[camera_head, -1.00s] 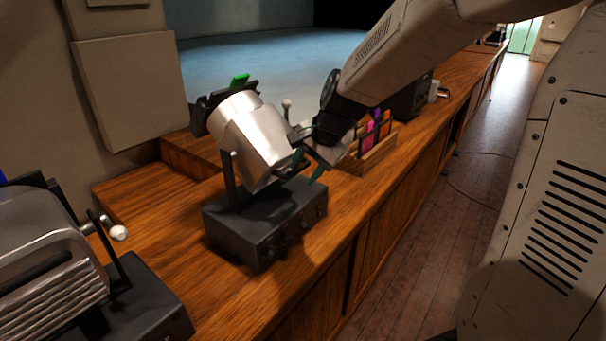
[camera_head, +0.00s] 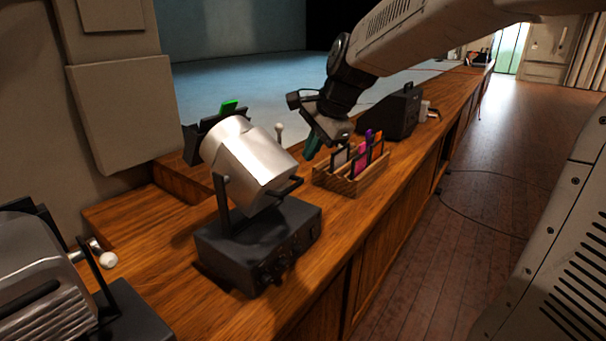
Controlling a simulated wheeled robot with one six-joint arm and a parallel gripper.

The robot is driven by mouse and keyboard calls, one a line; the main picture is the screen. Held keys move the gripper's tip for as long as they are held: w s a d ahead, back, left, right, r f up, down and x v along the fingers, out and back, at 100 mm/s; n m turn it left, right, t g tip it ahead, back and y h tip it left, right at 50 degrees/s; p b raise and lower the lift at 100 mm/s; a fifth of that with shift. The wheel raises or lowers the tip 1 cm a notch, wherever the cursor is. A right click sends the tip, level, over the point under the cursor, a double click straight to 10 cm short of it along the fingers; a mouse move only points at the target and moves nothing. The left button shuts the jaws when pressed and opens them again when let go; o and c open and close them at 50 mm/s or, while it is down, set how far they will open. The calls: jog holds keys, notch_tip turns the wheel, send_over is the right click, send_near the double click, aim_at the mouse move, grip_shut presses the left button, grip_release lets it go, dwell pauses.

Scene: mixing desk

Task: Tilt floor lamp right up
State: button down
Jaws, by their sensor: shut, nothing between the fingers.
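The right floor lamp (camera_head: 248,163) is a silver cylinder in a black bracket on a black box base (camera_head: 258,245), in the middle of the desk. It leans, with its upper end to the upper left and its lower end to the lower right. A dark handle (camera_head: 286,190) sticks out at its lower right end. My gripper (camera_head: 312,146) is beyond the lamp at the upper right, apart from it, above the desk by the card rack. It is shut and empty, pointing down. My gripper hides part of the desk.
A wooden rack (camera_head: 346,183) with coloured cards stands just below my gripper. A black case (camera_head: 393,112) is farther along the desk (camera_head: 375,215). Another silver lamp (camera_head: 40,275) fills the lower left. A knob-ended lever (camera_head: 278,130) stands behind the right lamp.

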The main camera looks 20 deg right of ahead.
notch_tip(320, 180, up, 6)
jog(key=d+m, duration=0.1)
jog(key=m, duration=0.9)
jog(key=m+g, duration=0.2)
jog(key=m, duration=0.2)
send_near(297, 182)
jog(key=x, duration=0.7)
jog(key=shift+s, duration=0.2)
jog(key=shift+t, duration=0.3)
notch_tip(297, 182, down, 4)
jog(key=shift+s+f, duration=0.15)
jog(key=shift+s, duration=0.05)
jog(key=s+d+f+v, duration=0.1)
jog(key=s+v, duration=0.1)
jog(key=v, duration=1.2)
jog(key=shift+r, duration=0.15)
